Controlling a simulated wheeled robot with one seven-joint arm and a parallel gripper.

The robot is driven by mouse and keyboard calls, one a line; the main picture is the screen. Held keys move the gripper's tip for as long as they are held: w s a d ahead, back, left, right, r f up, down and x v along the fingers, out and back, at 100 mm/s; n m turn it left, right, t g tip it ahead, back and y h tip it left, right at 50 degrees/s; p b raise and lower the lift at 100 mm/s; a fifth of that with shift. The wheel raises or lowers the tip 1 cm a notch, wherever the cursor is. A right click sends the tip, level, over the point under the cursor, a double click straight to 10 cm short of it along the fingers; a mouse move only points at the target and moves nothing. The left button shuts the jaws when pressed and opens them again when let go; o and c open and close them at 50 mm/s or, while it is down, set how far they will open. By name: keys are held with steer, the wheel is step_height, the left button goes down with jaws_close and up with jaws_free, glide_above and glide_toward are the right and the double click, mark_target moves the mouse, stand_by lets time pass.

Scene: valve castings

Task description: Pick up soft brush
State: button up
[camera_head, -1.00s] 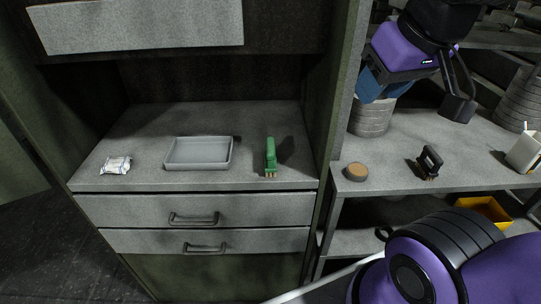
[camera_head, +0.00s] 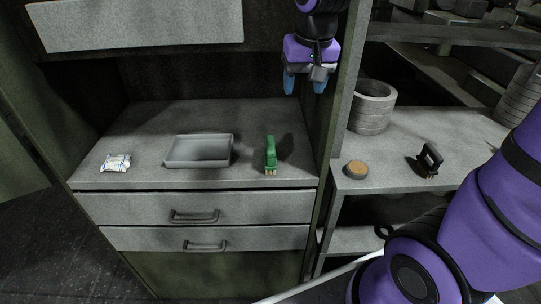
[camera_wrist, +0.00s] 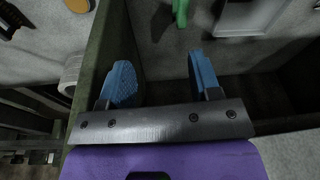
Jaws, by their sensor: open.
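The pictures do not settle which brush is the soft one. My gripper (camera_head: 305,84) is open and empty, with blue fingers apart. It hangs above the counter's right side, higher than the green brush and to its right.
A grey tray (camera_head: 168,163) and a white wrapped packet (camera_head: 116,162) sit on the counter. A green upright panel (camera_head: 345,90) divides it from the right shelf, close to my gripper. A round tan-topped item (camera_head: 356,170) and stacked grey rings (camera_head: 372,108) stand on that shelf.

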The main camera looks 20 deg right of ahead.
steer(key=m+g, duration=0.2)
glide_above(271, 142)
step_height(271, 142, down, 12)
steer(key=shift+s+a+f, duration=0.15)
steer(key=shift+f, duration=0.3)
step_height(271, 142, down, 11)
steer(key=shift+r, duration=0.15)
steer(key=shift+c, duration=0.2)
jaws_close()
